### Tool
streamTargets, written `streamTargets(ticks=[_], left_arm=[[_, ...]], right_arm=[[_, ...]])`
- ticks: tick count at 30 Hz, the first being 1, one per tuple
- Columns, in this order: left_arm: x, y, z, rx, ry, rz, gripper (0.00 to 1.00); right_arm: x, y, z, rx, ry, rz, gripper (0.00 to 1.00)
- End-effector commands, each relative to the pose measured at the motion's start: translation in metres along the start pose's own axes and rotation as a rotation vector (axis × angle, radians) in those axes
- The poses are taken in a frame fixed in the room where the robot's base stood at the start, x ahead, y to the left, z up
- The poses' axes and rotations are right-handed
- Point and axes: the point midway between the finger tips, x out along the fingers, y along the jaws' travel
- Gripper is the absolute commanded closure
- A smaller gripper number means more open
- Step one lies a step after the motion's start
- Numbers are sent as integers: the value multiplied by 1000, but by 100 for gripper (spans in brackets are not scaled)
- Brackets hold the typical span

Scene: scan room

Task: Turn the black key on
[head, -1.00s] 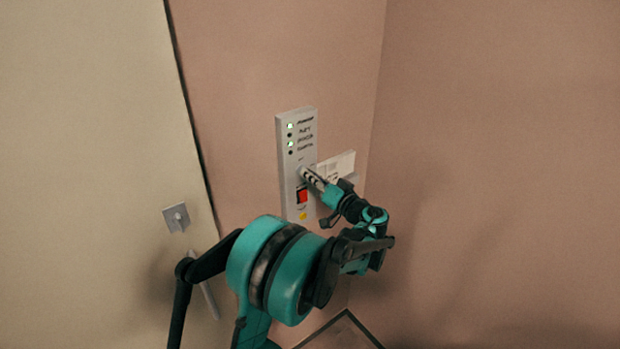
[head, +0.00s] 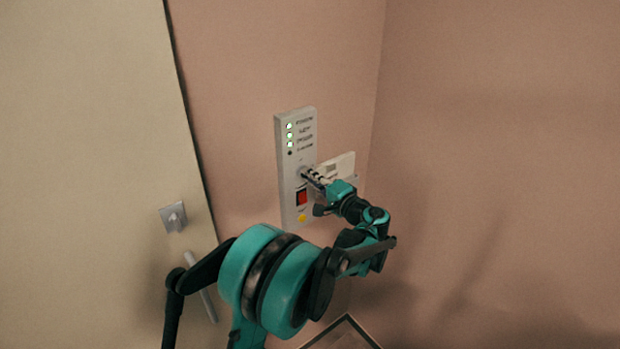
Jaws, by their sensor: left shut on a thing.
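A tall pale switch panel (head: 284,190) is fixed to the pink wall. It has a column of small lamps near the top, several lit, the lowest dark. My left gripper (head: 307,175) reaches the panel's middle, just above a red switch (head: 302,197), and is shut at a pale round key socket (head: 301,170). The black key itself is hidden between the fingertips, so its angle cannot be told. My right gripper is not in view.
A yellow round mark (head: 302,218) is low on the panel. A white card-like plate (head: 344,165) stands behind my wrist. A cream door (head: 90,120) with a small grey plate (head: 173,216) is at left. The wall at right is bare.

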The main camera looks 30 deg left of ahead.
Motion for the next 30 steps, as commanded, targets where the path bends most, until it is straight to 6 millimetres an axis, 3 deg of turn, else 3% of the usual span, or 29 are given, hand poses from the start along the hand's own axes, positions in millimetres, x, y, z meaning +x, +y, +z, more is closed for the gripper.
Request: streamTargets(ticks=[12, 26, 27, 28, 30], left_arm=[[0, 1, 0, 141, 1, 2, 100], [0, 1, 0, 151, 1, 2, 100], [0, 1, 0, 151, 1, 2, 86], [0, 1, 0, 151, 1, 2, 78], [0, 1, 0, 151, 1, 2, 72]], right_arm=[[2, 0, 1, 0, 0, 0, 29], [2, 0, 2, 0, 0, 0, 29], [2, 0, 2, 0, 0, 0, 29], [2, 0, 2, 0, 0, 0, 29], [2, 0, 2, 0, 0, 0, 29]])
